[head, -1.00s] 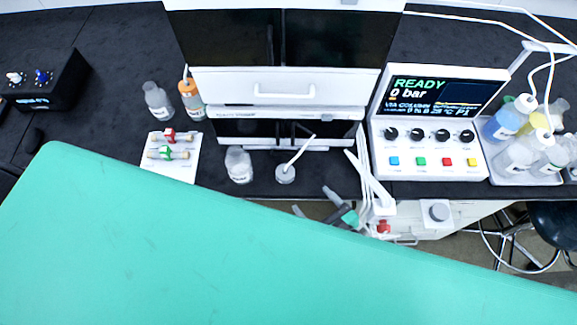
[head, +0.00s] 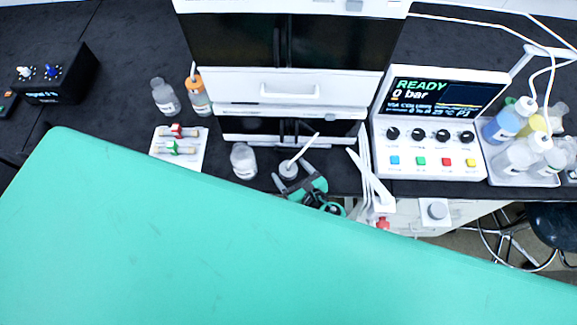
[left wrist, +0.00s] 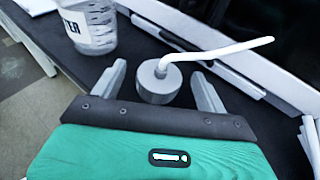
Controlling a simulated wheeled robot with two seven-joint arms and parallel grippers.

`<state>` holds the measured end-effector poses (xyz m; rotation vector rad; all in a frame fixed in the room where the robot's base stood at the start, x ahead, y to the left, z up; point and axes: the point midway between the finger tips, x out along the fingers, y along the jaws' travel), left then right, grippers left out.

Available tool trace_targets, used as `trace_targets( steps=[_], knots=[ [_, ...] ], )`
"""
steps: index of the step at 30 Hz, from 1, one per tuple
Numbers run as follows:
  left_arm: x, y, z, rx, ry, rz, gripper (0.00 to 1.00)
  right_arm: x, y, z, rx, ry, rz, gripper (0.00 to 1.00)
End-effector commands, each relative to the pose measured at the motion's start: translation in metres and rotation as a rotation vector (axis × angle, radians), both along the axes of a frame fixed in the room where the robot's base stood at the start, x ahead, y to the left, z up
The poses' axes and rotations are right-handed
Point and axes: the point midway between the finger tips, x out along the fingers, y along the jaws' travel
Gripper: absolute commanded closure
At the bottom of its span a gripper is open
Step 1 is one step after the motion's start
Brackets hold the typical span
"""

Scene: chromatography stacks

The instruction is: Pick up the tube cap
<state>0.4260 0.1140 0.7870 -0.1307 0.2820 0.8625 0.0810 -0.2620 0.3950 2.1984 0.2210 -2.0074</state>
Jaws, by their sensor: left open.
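The tube cap (head: 288,169) is a small grey round cap with a thin white tube rising from its top at a slant. It rests on the black bench in front of the white instrument stack. It also shows in the left wrist view (left wrist: 158,86). My left gripper (head: 292,176) is open, with one finger on each side of the cap. In the left wrist view the cap appears between the fingers with a gap on both sides. Whether the fingers are level with it is hard to tell. My right gripper is not in view.
A clear labelled bottle (head: 243,161) stands left of the cap; a white rack (head: 163,157) with small columns is farther left. The instrument stack (head: 290,89) rises behind. White tubing (head: 369,178) hangs at the right, near the control unit (head: 437,150).

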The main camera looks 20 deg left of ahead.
Motion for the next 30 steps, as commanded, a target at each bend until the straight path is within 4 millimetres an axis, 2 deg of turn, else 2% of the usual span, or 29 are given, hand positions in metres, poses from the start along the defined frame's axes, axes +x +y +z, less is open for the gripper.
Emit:
trace_targets(
  steps=[5,12,13,23,26,30],
  knots=[
    [0.0,0.0,-0.001,-0.001,0.001,0.0,0.25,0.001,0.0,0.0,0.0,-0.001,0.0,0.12],
    [0.0,0.0,0.0,-0.001,0.0,-0.001,0.72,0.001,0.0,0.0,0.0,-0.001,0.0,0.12],
    [0.0,0.0,0.0,-0.001,0.0,-0.001,0.74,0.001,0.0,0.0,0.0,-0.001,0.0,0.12],
    [0.0,-0.001,0.002,-0.002,0.0,-0.001,0.75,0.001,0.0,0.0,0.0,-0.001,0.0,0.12],
    [0.0,-0.001,0.008,0.0,0.0,-0.001,0.75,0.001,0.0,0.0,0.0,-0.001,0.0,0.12],
    [0.0,0.0,0.025,-0.002,-0.002,0.0,0.75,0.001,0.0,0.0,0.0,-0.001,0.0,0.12]
  ],
)
